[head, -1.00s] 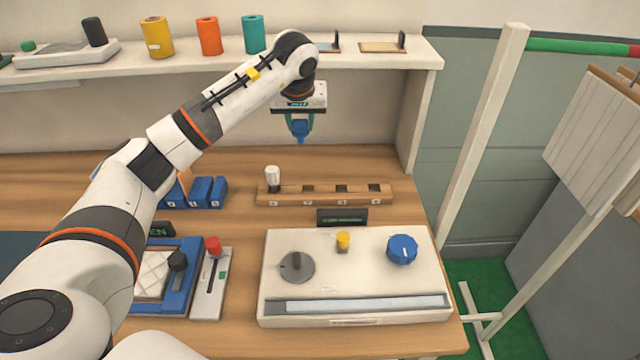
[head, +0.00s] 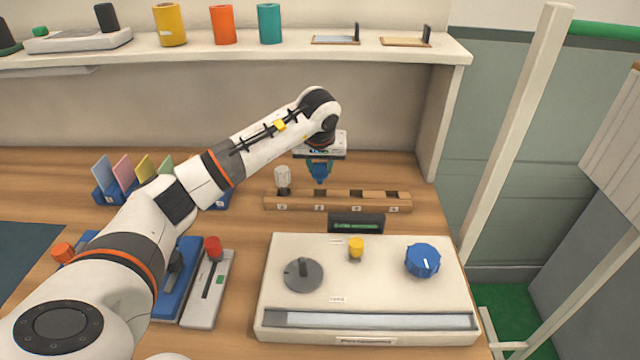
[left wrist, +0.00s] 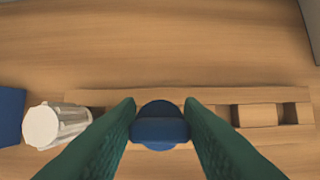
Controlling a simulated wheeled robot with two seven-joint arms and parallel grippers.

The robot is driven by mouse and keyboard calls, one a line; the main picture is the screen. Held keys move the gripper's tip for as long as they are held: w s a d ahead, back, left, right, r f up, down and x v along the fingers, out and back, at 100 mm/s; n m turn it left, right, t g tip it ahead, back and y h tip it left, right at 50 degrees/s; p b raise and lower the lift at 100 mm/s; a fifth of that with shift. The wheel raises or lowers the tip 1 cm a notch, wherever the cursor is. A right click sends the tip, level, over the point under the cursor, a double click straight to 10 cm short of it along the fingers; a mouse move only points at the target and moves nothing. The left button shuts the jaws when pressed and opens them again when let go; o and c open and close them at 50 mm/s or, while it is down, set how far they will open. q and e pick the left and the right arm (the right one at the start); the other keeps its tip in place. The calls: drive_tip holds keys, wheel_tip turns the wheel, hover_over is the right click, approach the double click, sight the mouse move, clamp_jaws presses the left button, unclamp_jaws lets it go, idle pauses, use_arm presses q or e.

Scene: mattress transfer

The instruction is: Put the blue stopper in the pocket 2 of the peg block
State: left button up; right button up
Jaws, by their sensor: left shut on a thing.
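The blue stopper (head: 319,173) is held between the fingers of my left gripper (head: 319,168), just above the peg block. In the left wrist view the stopper (left wrist: 160,125) sits between the two green fingers (left wrist: 160,122) and covers part of the block. The wooden peg block (head: 337,207) runs left to right on the table with a row of square pockets. A white stopper (head: 282,180) stands in its leftmost pocket; it also shows in the left wrist view (left wrist: 55,125). The pockets right of the held stopper look empty. My right gripper is not in view.
A small dark display (head: 356,224) stands just in front of the block. A white panel (head: 370,300) with a blue knob (head: 422,260) lies nearer. A shelf (head: 300,50) with coloured cylinders runs behind. A blue rack of coloured cards (head: 103,196) stands at left.

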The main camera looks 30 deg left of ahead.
sight(320, 175)
use_arm(q)
wheel_tip(320, 175, down, 5)
drive_tip(key=shift+r, duration=0.15)
drive_tip(key=shift+f, duration=0.25)
drive_tip(key=o, duration=1)
drive_tip(key=shift+r+p, duration=0.2)
drive_tip(key=shift+p, duration=0.1)
drive_tip(key=b+v, duration=0.1)
drive_tip(key=v, duration=1.1)
drive_tip(key=shift+w, duration=0.1)
